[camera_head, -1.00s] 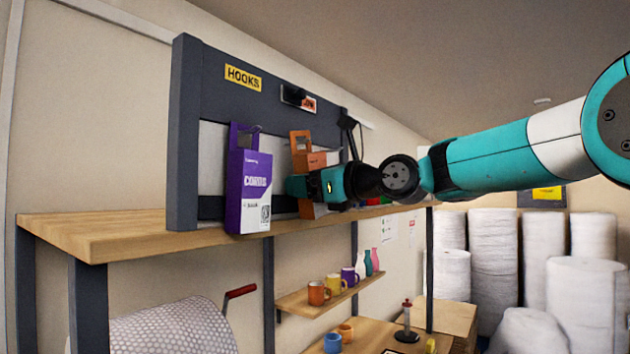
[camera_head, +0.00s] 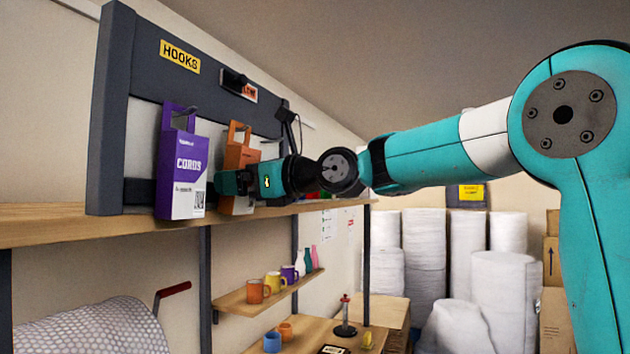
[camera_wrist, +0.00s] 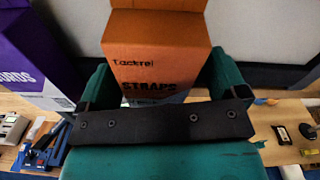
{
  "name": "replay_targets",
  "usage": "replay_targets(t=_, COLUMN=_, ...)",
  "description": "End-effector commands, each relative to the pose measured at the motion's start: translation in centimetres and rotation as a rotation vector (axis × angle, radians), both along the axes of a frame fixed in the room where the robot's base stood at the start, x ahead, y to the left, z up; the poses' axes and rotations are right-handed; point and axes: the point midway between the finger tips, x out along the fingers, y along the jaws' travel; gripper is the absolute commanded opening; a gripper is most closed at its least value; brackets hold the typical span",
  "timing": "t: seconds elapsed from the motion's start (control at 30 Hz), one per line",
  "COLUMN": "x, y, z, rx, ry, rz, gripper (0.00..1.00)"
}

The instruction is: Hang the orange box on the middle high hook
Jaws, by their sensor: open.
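The orange box (camera_head: 238,157) has a handle loop on top. In the wrist view the orange box (camera_wrist: 158,58), printed "STRAPS", stands between the teal fingers of my gripper (camera_wrist: 160,75). The jaws are open, one finger on each side; I cannot tell whether either touches it. The dark hook board (camera_head: 150,65) stands behind the boxes. A dark fitting (camera_head: 234,80) shows on it, partly covering a label; I cannot make out the middle high hook clearly.
A lower shelf (camera_head: 240,300) holds mugs and small bottles. White rolls (camera_head: 424,250) stand at the back right. Open air lies above the boxes before the board.

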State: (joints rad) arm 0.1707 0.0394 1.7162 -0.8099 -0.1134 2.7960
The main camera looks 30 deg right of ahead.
Motion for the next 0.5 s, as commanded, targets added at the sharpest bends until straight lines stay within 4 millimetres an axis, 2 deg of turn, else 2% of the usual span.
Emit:
replay_targets(t=0.03, x=-1.0, y=-1.7, z=-0.4, rx=0.004, ry=-0.009, rz=-0.012, gripper=0.91)
replay_targets(t=0.1, x=-2.4, y=-3.7, z=-0.2, rx=0.008, ry=-0.013, rz=-0.016, gripper=0.91)
replay_targets(t=0.2, x=-4.5, y=-5.9, z=0.0, rx=0.011, ry=-0.016, rz=-0.020, gripper=0.91)
replay_targets(t=0.5, x=-9.8, y=-9.5, z=0.7, rx=0.014, ry=-0.023, rz=-0.018, gripper=0.91)
